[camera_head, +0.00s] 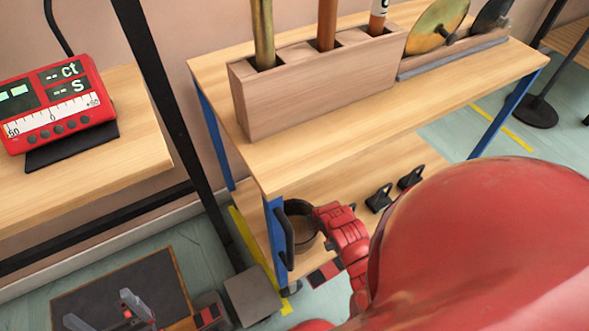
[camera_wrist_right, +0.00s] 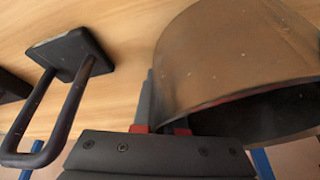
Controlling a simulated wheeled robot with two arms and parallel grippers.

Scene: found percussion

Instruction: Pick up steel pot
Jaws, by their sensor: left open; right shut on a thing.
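The steel pot (camera_head: 304,239) shows as a brownish, round vessel with a dark rim at the near left end of the lower wooden shelf. In the right wrist view the pot (camera_wrist_right: 235,62) is large, a brown curved wall with a dark opening. My right gripper (camera_head: 318,214) is at the pot's rim and is shut on it; the fingertips are partly hidden. In the right wrist view its fingers meet the wall near the rim. My left gripper (camera_head: 98,309) is open and empty at the lower left, above a dark mat.
A blue table leg (camera_head: 274,240) and a black loop (camera_head: 286,235) are close beside the pot. Black stands (camera_head: 378,197) are on the lower shelf. Above is a wooden block (camera_head: 320,85) holding several rods. A red meter (camera_head: 56,103) is on the left table.

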